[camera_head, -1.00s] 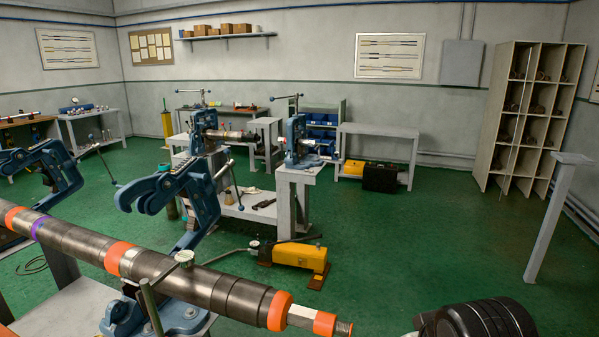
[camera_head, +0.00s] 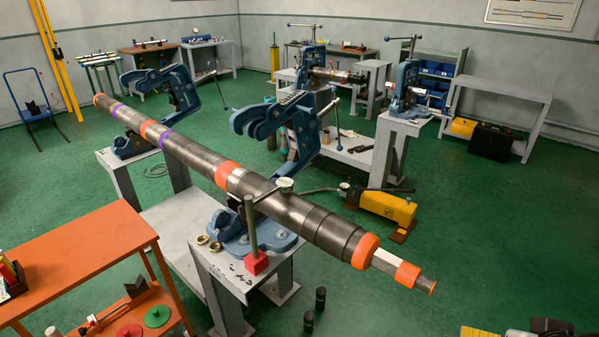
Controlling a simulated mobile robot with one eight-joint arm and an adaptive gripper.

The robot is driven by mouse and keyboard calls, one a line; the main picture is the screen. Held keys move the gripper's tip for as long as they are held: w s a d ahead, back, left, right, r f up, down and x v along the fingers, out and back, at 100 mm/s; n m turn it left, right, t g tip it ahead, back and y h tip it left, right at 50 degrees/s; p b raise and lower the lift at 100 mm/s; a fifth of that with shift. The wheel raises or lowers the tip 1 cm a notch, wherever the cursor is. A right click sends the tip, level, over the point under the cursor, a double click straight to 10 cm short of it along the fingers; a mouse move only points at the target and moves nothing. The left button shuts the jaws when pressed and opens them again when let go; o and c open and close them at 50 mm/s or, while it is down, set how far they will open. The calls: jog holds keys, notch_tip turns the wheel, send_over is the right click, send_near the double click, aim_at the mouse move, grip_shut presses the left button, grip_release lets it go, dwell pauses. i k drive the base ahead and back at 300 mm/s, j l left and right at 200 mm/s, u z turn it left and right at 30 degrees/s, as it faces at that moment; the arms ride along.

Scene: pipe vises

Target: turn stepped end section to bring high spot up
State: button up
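A long, dark, stepped pipe lies across two blue open vises. Its stepped end section (camera_head: 385,260) is at the right: an orange band, a bare pale metal part, a second orange band and a narrow tip (camera_head: 427,285). A round dial gauge (camera_head: 285,184) on a post with a red base (camera_head: 256,263) stands by the pipe at the near vise (camera_head: 265,232); I cannot tell whether it touches the pipe. No high-spot mark can be made out. My gripper cannot be identified in this view, and nothing is seen holding the end section.
An orange bench (camera_head: 80,255) stands at the left front. A yellow pump (camera_head: 387,206) lies on the floor behind the pipe. Two black cylinders (camera_head: 320,299) stand on the floor below it. The green floor (camera_head: 480,250) right of the pipe end is mostly clear.

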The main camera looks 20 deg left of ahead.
aim_at(343, 238)
jog(key=i+j+u, duration=0.4)
jog(key=i+j, duration=0.2)
jog(key=i+j+u, duration=0.45)
jog(key=i+j, duration=0.15)
jog(key=k+j+z, duration=0.45)
jog(key=k+j, duration=0.35)
